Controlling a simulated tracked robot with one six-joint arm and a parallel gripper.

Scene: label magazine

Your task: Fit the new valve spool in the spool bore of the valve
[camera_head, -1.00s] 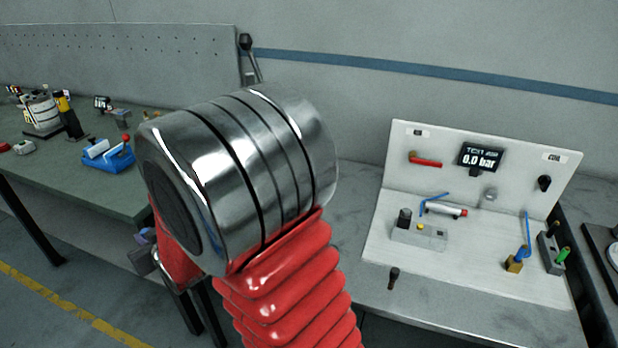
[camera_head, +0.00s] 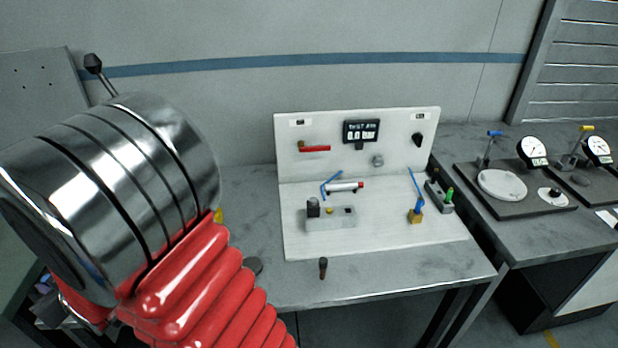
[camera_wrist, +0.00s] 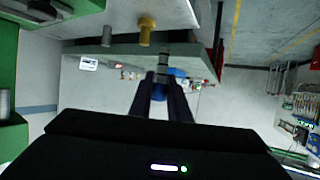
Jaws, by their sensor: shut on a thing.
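In the wrist view, my gripper (camera_wrist: 161,83) is shut on a slim grey rod with dark bands, which looks like the valve spool (camera_wrist: 164,60). The rod sticks out beyond the fingertips. The head view does not show my gripper; my large silver and red arm fills the left side. A grey block with a black cylinder, a yellow button and a dark opening, apparently the valve (camera_head: 332,221), sits on the white test panel's base. I cannot make out for certain which opening is the spool bore. The held rod is apart from the valve.
The white test panel (camera_head: 375,133) has a display reading 0.0 bar. A small dark peg (camera_head: 323,267) stands on the bench in front of it, near a dark disc (camera_head: 253,265). A brass fitting (camera_head: 416,214) stands right of the valve. Dial gauges (camera_head: 532,150) stand farther right.

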